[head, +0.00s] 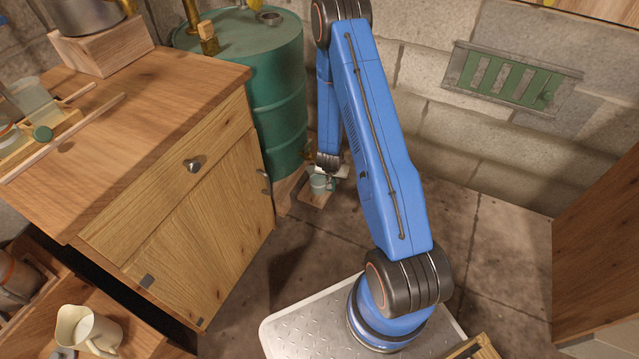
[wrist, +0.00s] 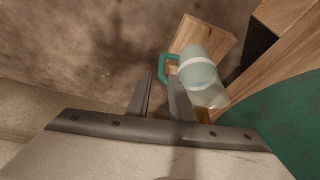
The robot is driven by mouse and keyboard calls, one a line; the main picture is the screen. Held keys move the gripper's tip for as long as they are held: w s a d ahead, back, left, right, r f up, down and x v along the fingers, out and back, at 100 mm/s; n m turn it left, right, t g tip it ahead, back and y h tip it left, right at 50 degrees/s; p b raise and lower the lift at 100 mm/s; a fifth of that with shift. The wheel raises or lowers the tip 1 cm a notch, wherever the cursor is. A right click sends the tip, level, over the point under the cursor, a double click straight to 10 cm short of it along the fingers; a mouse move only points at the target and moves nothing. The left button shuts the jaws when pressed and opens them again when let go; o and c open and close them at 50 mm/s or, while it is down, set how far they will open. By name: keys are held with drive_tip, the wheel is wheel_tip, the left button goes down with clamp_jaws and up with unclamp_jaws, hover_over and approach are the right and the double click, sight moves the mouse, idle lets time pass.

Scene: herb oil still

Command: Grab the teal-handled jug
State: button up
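The teal-handled jug (head: 317,185) is small and pale, and stands on a low wooden block beside the green drum. In the wrist view the jug (wrist: 198,72) is a pale, translucent cylinder, with its teal handle (wrist: 163,68) on the left side. My gripper (wrist: 160,76) is open, with a gap between its two fingers. The right fingertip overlaps the handle's loop and the left one is just left of the handle. I cannot tell whether either touches it. In the head view my gripper (head: 328,172) is right above the jug.
The green drum (head: 275,90) stands close left of the jug. The wooden block (wrist: 215,40) lies under it. A wooden cabinet (head: 175,195) is further left. A cream pitcher (head: 75,325) stands at lower left. Bare floor (head: 500,260) lies to the right.

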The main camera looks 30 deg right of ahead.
sight(334, 182)
drive_tip(key=shift+x, duration=3.7)
drive_tip(key=shift+w+a, duration=0.1)
drive_tip(key=shift+w, duration=0.05)
clamp_jaws()
